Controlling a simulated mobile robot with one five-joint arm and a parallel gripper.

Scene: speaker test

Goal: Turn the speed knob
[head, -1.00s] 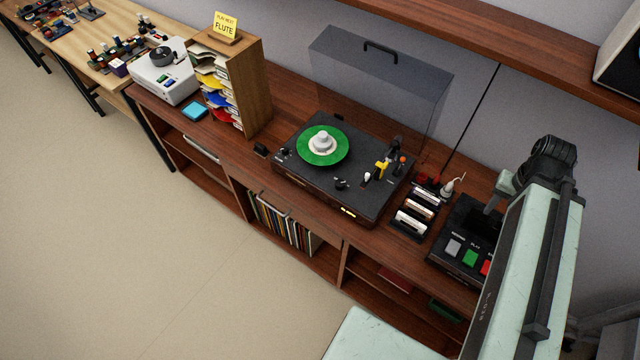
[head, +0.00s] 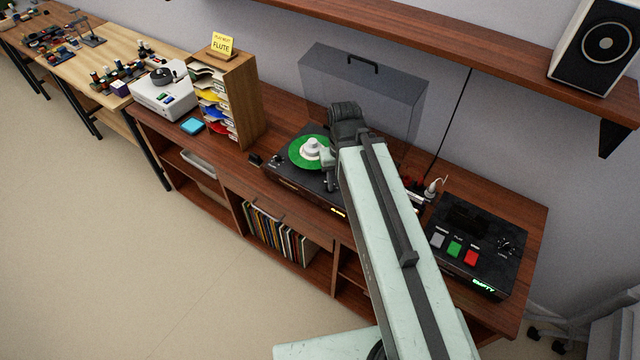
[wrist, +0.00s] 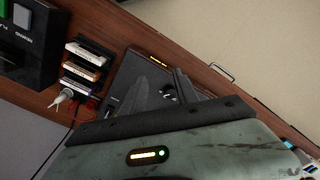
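The black turntable (head: 282,178) sits on the wooden cabinet, with a green record (head: 297,152) under a pale centre piece. My arm covers its right part in the head view, hiding the knob area. In the wrist view my gripper (wrist: 168,76) points over the turntable (wrist: 127,74), its two dark fingers apart with a gap between them. A small dark knob-like part with light marks (wrist: 169,92) shows in that gap, apparently below the fingers. I cannot tell whether it is the speed knob or whether a finger touches it.
A black deck with grey, green and red buttons (head: 455,249) stands right of my arm; its display reads EMPTY. A rack of cassettes (wrist: 85,62) lies beside the turntable. A clear dust cover (head: 385,90) stands behind. A shelf (head: 430,45) with a speaker (head: 602,45) hangs above.

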